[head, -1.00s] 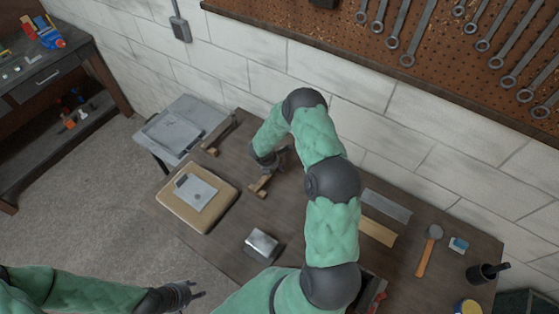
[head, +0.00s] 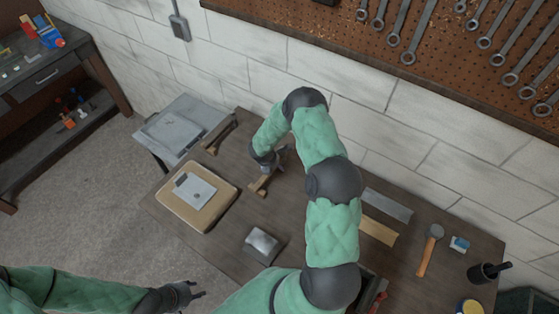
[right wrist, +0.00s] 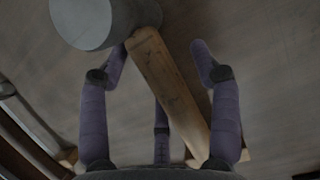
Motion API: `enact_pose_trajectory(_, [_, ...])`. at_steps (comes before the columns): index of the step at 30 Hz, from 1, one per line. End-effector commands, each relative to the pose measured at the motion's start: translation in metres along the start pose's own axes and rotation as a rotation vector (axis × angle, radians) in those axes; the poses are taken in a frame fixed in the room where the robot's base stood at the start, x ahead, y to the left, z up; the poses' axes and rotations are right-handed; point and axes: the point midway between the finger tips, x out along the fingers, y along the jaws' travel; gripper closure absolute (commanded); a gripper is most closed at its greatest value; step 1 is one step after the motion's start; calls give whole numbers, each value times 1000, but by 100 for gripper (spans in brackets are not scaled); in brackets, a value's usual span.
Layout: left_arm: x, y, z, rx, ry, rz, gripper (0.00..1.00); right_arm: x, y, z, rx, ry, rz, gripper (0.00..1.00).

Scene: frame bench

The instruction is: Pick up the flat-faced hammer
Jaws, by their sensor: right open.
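In the right wrist view a hammer with a thick grey head (right wrist: 95,22) and a round flat face lies at the top. Its pale wooden handle (right wrist: 170,85) runs down between the purple-grey fingers of my right gripper (right wrist: 160,65). The fingers are open, with a gap beside the handle on the right. In the head view my right gripper (head: 272,160) is over the table's back left part, largely hidden by my arm, with a wooden piece (head: 261,186) just below it. My left gripper (head: 192,292) is empty, fingers apart, off the table's front edge.
Another hammer (head: 429,250) with an orange handle lies on the right of the table. The wall is close behind.

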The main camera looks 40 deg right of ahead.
Motion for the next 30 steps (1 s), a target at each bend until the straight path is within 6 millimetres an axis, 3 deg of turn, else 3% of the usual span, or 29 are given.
enact_pose_trajectory(12, [2, -1, 0, 0, 0, 0, 60, 1, 0, 0, 0, 0, 0, 37])
enact_pose_trajectory(13, [2, -1, 0, 0, 0, 0, 60, 1, 0, 0, 0, 0, 0, 39])
enact_pose_trajectory(18, [2, -1, 0, 0, 0, 0, 60, 1, 0, 0, 0, 0, 0, 87])
enact_pose_trajectory(20, [2, -1, 0, 0, 0, 0, 60, 1, 0, 0, 0, 0, 0, 100])
enact_pose_trajectory(30, [1, 0, 0, 0, 0, 0, 60, 0, 0, 0, 0, -1, 0, 100])
